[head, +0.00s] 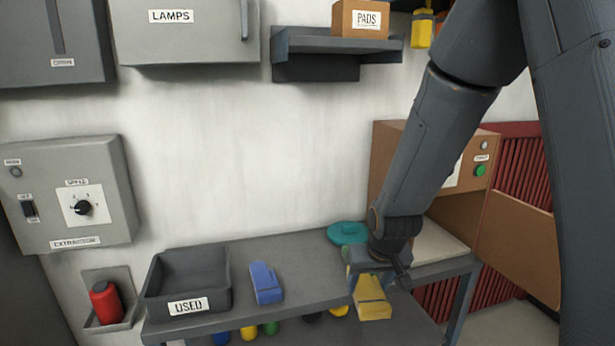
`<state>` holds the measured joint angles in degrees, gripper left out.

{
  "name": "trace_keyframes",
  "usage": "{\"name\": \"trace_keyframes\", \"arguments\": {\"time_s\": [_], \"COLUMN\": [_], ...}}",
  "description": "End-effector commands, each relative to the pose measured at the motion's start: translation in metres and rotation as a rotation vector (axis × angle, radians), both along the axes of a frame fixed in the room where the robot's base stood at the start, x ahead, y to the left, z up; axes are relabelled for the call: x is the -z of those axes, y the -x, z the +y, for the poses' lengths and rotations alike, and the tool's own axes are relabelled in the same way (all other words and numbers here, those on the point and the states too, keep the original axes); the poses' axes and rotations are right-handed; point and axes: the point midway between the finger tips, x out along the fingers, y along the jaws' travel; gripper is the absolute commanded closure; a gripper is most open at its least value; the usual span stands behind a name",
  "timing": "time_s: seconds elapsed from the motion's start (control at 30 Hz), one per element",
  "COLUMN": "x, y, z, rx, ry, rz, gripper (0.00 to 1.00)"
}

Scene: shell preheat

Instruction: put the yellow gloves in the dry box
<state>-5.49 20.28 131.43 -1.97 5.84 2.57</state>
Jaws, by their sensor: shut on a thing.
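The yellow gloves (373,300) look like a folded bundle at the front right of the grey bench. My gripper (366,270) comes down from above and is shut on their upper end; the fingertips are partly hidden by the wrist. I cannot tell whether the gloves still touch the bench. No label that I can read says dry box. A tan cabinet (480,148) with a green button stands at the back right behind my arm, with a brown panel hanging out at its right; its small label is unreadable and its inside is mostly hidden.
The grey bench (300,300) holds an open USED bin (188,278), a blue folded item (266,282) and a teal round thing (346,233). Several coloured items sit beneath. A LAMPS cabinet (185,40) and a shelf (335,45) with a PADS box (360,20) hang above.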

Motion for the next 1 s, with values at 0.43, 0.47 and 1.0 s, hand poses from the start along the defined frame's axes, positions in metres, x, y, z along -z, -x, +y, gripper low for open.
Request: {"name": "trace_keyframes", "arguments": {"time_s": [0.43,0.47,1.0], "x": [0.055,0.059,0.129], "y": [0.017,0.016,-0.004], "z": [-0.048,-0.048,-0.047], "rx": [0.086,0.086,0.085], "ry": [0.0,0.0,0.001], "rz": [-0.002,-0.002,-0.002], "gripper": [0.71,0.71,0.71]}}
